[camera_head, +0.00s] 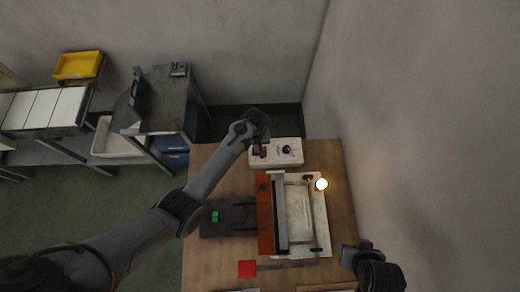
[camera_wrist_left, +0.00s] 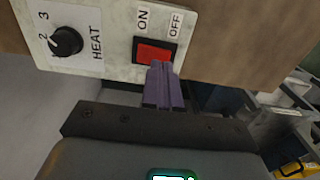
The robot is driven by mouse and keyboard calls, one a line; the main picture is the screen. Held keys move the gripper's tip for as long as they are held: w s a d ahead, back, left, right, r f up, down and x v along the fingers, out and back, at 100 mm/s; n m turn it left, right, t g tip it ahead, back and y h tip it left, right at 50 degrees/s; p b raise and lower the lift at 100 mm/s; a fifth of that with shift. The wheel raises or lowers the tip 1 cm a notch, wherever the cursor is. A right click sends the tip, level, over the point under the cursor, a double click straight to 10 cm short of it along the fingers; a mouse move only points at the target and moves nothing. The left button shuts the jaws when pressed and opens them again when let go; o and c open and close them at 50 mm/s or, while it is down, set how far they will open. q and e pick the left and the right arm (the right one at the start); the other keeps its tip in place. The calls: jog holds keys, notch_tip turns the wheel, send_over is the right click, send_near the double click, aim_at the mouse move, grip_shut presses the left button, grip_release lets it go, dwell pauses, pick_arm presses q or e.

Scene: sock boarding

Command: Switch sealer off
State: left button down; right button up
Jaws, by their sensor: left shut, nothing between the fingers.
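The sealer's control box (camera_head: 290,152) is a pale box at the back of the wooden table, with a black knob and a red switch. In the left wrist view the red rocker switch (camera_wrist_left: 155,52) sits between the labels ON and OFF, beside the HEAT knob (camera_wrist_left: 66,41). My left gripper (camera_wrist_left: 162,70) is shut and empty, its purple fingertips at the lower edge of the switch, toward the OFF side. Touch is hard to tell. In the head view the left gripper (camera_head: 259,146) partly covers the switch. My right gripper (camera_head: 357,250) is low at the right; its fingers are unclear.
The sealer (camera_head: 308,215) with an orange bar (camera_head: 265,215) lies on the table (camera_head: 225,160), with a glowing lamp (camera_head: 321,184) on its right. A dark device with a green display (camera_head: 215,217) and a red square (camera_head: 247,269) are nearby. A grey side table (camera_head: 165,105) stands left.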

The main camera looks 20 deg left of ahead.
pick_arm(q)
jog(key=shift+f+b, duration=0.9)
jog(key=shift+f, duration=0.4)
dwell(0.9)
jog(key=shift+r, duration=0.1)
notch_tip(320, 180, up, 7)
jog(key=p, duration=0.7)
jog(key=shift+p, duration=0.4)
